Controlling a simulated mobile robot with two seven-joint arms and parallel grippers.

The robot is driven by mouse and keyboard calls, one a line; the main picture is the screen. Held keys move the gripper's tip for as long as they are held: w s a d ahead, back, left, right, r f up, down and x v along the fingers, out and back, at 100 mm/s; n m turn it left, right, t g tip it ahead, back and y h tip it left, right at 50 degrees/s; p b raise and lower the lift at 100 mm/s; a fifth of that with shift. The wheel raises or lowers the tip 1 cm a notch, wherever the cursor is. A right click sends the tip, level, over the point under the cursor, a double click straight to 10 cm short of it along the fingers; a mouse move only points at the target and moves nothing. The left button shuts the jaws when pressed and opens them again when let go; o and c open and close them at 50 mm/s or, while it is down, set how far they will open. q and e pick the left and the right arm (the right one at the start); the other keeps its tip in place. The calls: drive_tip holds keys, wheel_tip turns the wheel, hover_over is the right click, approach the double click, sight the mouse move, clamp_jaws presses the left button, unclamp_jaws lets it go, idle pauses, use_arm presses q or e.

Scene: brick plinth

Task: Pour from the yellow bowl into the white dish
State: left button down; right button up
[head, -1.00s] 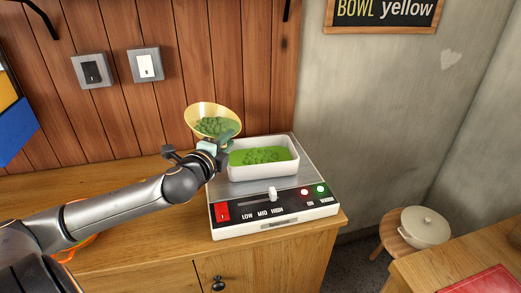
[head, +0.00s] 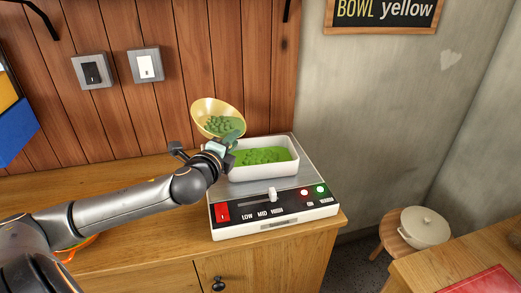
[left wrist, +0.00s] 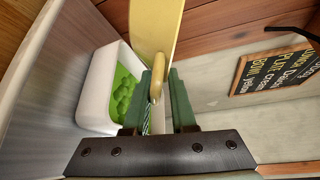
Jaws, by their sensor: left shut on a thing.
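The yellow bowl (head: 207,108) is tilted toward the right and holds green round pieces (head: 222,124). It hangs at the upper left of the white dish (head: 280,169), which stands on the appliance and has green contents (head: 262,156). My left gripper (head: 228,141) is shut on the bowl. In the left wrist view the bowl (left wrist: 157,30) shows edge-on, with its handle between the fingers of my left gripper (left wrist: 159,95). The white dish (left wrist: 96,90) with green pieces is beside it. My right gripper is not in view.
The appliance (head: 225,229) has a red switch, a slider and lit lamps. It sits on a wooden counter (head: 150,235) against a plank wall (head: 245,60). An orange object is partly hidden behind my left arm.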

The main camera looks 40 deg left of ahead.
use_arm(q)
drive_tip(key=shift+w+d+f+m+b, duration=0.2)
drive_tip(key=shift+d+f+m, duration=0.1)
drive_tip(key=shift+d+m, duration=0.1)
drive_tip(key=shift+w+d+f+m+b, duration=0.15)
drive_tip(key=shift+d+f+m, duration=0.1)
drive_tip(key=shift+d+m, duration=0.15)
idle(0.4)
drive_tip(key=shift+d+r+m+y, duration=0.15)
drive_tip(key=shift+d+m+y, duration=0.2)
drive_tip(key=shift+m, duration=0.45)
idle(0.3)
drive_tip(key=shift+w+m+g+p, duration=0.1)
drive_tip(key=shift+m+g+p, duration=0.2)
drive_tip(key=shift+m, duration=0.4)
idle(0.5)
drive_tip(key=shift+f+m+y+b, duration=0.45)
drive_tip(key=shift+f+m+b, duration=0.15)
drive_tip(key=shift+m+b, duration=0.1)
idle(0.7)
drive_tip(key=shift+d+r+m, duration=0.1)
drive_tip(key=shift+d+m, duration=0.05)
drive_tip(key=shift+m, duration=0.55)
idle(0.7)
drive_tip(key=shift+w+d+m+y, duration=0.25)
drive_tip(key=shift+d+m+y, duration=0.15)
drive_tip(key=shift+d+m, duration=0.25)
idle(0.6)
drive_tip(key=shift+m+p, duration=0.25)
drive_tip(key=shift+p, duration=0.1)
